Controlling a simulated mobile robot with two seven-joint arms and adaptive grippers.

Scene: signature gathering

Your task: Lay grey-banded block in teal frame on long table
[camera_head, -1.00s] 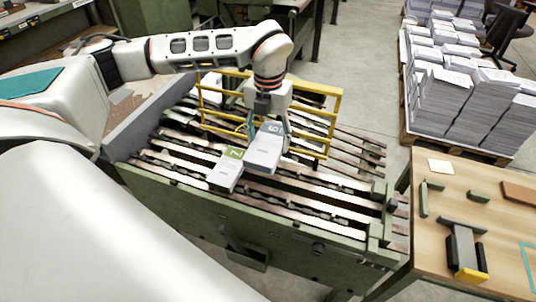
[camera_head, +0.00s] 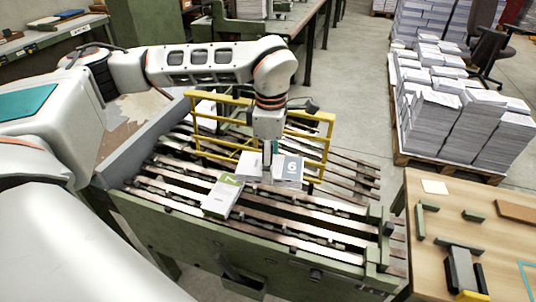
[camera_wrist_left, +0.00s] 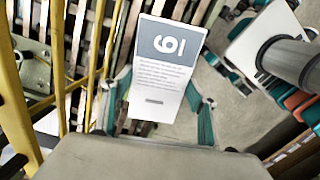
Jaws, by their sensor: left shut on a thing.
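The grey-banded block (camera_head: 290,172), white with a "6" on its grey band, is over the slatted rails of the green machine. My left gripper (camera_head: 269,165) is shut on it, with a finger across its near side. In the left wrist view the block (camera_wrist_left: 165,70) lies between the teal fingers (camera_wrist_left: 158,108), its numbered face showing. The teal frame (camera_head: 525,277) shows only as a corner on the long wooden table (camera_head: 415,192) at the right edge; the rest is cut off. My right gripper is not in view.
A green-banded block (camera_head: 221,198) lies on the rails left of the held block. A yellow guard rail (camera_head: 325,150) stands close around the gripper. The long table carries green stops (camera_head: 473,215), a dark holder (camera_head: 462,270) and a brown board (camera_head: 516,212). Paper stacks (camera_head: 440,115) stand behind.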

